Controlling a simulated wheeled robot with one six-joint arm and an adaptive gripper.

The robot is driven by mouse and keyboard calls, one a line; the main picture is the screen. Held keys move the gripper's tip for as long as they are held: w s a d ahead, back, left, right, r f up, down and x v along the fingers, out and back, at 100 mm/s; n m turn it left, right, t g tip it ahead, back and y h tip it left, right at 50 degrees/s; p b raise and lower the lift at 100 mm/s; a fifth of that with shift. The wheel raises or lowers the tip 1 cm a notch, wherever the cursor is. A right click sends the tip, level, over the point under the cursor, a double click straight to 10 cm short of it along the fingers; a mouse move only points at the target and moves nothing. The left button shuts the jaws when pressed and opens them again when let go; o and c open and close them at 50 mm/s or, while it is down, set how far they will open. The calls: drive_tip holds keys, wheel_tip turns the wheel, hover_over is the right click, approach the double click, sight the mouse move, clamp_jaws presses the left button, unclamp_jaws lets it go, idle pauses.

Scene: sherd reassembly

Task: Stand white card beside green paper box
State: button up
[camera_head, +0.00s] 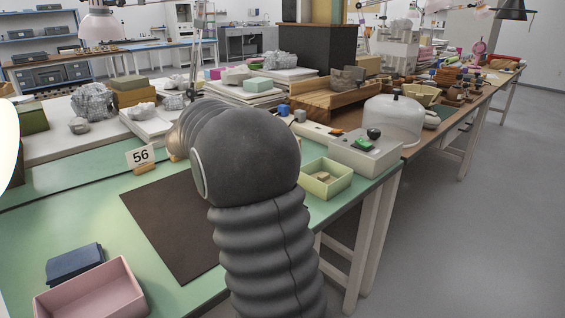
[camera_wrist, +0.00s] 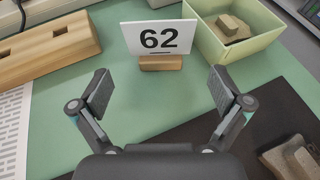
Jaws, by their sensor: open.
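A white card reading 62 (camera_wrist: 158,38) stands upright in a small wooden foot (camera_wrist: 160,63) on the green table top. It is just left of the pale green paper box (camera_wrist: 203,37), with little or no visible gap between them. The box holds brown sherds and also shows in the head view (camera_head: 312,184). My gripper (camera_wrist: 160,92) is open and empty, its fingers spread on the near side of the card, which is beyond the tips. A second white card, reading 56 (camera_head: 140,156), stands left of my arm in the head view. My arm hides the 62 card and the gripper there.
A dark mat (camera_head: 160,222) covers part of the table; a sherd (camera_wrist: 295,158) lies on it. A wooden block with holes (camera_wrist: 45,45) and a printed sheet (camera_wrist: 14,125) are at left. Green table between the fingers is clear.

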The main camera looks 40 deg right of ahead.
drive_tip(key=v, duration=0.7)
drive_tip(key=shift+w+a+r, duration=0.1)
drive_tip(key=shift+a+r, duration=0.1)
drive_tip(key=shift+a, duration=0.1)
